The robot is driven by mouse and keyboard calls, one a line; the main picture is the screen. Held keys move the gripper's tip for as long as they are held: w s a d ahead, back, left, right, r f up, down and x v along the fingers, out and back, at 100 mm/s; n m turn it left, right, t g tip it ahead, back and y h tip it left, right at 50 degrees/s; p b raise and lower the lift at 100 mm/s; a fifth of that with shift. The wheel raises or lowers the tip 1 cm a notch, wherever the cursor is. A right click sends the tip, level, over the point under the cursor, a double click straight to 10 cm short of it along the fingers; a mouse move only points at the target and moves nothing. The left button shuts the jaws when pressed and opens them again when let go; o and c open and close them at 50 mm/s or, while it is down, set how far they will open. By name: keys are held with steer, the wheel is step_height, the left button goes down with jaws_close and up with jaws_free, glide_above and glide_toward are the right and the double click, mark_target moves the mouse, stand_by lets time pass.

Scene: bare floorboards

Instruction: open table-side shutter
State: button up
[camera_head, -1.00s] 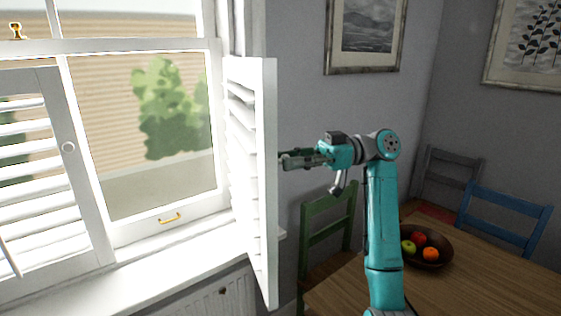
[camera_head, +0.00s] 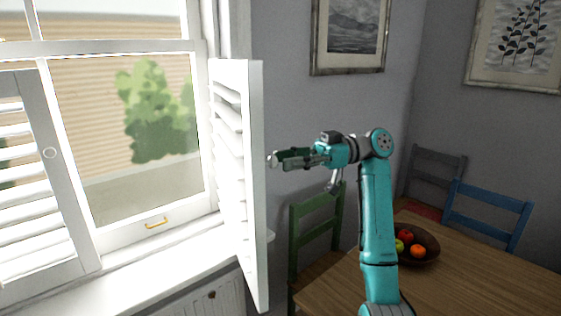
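The table-side shutter (camera_head: 236,170) is a white louvred panel at the right of the window. It stands swung out from the window, its edge toward me. My gripper (camera_head: 274,160) is just right of the shutter's free edge, at about mid-height, pointing left. Its fingertips are close to the edge; I cannot tell whether they touch it. The fingers are seen from the side and overlap, so their opening is unclear. The other shutter (camera_head: 38,180), with a round knob, lies across the left part of the window.
A wooden table (camera_head: 460,290) with a fruit bowl (camera_head: 432,246) stands at the right. A green chair (camera_head: 318,225) is behind my arm, and a blue chair (camera_head: 490,210) is at the far side. The window sill (camera_head: 150,275) runs below the shutters. Framed pictures hang on the wall.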

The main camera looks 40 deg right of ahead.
steer(key=v, duration=0.9)
steer(key=shift+d, duration=0.25)
steer(key=shift+s, duration=0.15)
